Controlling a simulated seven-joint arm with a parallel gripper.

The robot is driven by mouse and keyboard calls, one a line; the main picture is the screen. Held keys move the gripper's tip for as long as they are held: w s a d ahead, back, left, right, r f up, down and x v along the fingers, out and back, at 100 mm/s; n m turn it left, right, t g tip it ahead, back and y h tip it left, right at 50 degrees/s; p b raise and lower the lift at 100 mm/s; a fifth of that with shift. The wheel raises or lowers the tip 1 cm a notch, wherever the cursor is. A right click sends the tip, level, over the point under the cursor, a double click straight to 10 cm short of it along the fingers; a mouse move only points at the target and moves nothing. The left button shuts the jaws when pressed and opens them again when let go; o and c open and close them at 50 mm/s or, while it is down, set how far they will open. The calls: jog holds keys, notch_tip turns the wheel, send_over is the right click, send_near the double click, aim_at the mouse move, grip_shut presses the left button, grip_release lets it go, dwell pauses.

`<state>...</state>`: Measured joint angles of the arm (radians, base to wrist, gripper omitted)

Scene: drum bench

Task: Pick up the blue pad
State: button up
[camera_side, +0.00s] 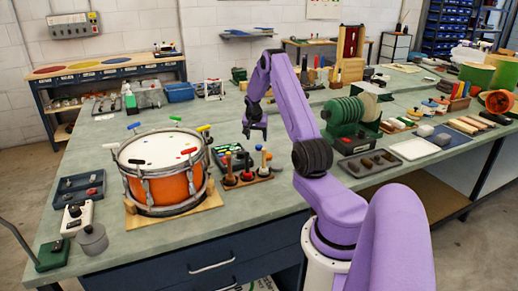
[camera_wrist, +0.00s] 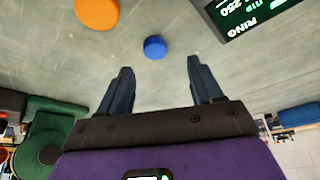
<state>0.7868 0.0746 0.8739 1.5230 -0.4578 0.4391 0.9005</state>
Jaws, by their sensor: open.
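A small round blue pad (camera_wrist: 155,47) lies on the grey-green bench top in the wrist view. It sits beyond the fingertips, roughly between their lines, and nothing touches it. My gripper (camera_wrist: 160,65) is open and empty, its two dark fingers spread apart. In the side view my gripper (camera_side: 255,130) hangs above the bench, fingers pointing down, behind the mallet stand.
An orange round pad (camera_wrist: 97,13) and a dark display (camera_wrist: 245,12) flank the blue pad. In the side view an orange drum (camera_side: 160,185) stands left, a mallet stand (camera_side: 240,181) in front and a green machine (camera_side: 343,119) right. Bare bench lies behind the drum.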

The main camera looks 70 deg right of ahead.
aim_at(259, 146)
jog(key=x, duration=0.3)
jog(key=shift+s+f, duration=0.3)
jog(key=shift+f, duration=0.1)
jog(key=shift+x, duration=0.8)
jog(key=c, duration=1.1)
